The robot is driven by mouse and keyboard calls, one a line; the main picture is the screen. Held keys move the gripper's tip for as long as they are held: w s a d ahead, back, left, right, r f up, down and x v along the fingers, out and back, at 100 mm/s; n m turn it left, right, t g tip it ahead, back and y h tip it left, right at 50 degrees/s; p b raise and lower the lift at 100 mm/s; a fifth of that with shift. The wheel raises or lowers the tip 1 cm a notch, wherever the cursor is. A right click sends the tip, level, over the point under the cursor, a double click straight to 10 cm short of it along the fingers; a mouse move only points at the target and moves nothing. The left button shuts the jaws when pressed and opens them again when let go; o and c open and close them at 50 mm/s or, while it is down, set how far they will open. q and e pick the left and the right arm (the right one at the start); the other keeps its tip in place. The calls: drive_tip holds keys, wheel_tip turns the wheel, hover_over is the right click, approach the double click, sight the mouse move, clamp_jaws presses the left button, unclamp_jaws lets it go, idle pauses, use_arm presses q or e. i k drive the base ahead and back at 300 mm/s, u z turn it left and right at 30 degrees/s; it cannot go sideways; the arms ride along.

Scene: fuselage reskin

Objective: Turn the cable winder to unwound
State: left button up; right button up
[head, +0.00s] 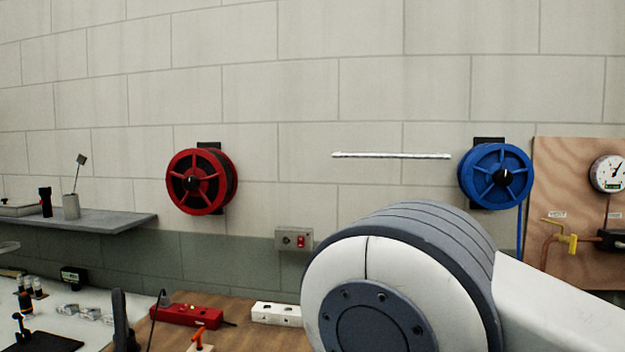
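Two wall reels are in the head view. The red reel (201,181) hangs left of centre, with a spoked face, a black hub with a light mark, and dark cable visible around its drum. The blue reel (495,176) hangs at the right, also spoked with a black hub, and a blue line runs down from it. I cannot tell for sure which one the task calls the cable winder. No gripper of mine can be made out. A large white and grey link of my own arm fills the lower right and hides part of the wall and bench.
A grey shelf (105,221) juts out at left. A wooden bench below holds a red power strip (186,315), a white socket block (276,313) and an orange-handled tool (199,338). A switch box (294,240) and gauge board (565,200) are on the wall.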

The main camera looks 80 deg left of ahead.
sight(190, 182)
drive_tip(key=u, duration=3)
drive_tip(key=k, duration=0.35)
drive_tip(key=u, duration=1.75)
drive_tip(key=i, duration=1.5)
drive_tip(key=z, duration=0.75)
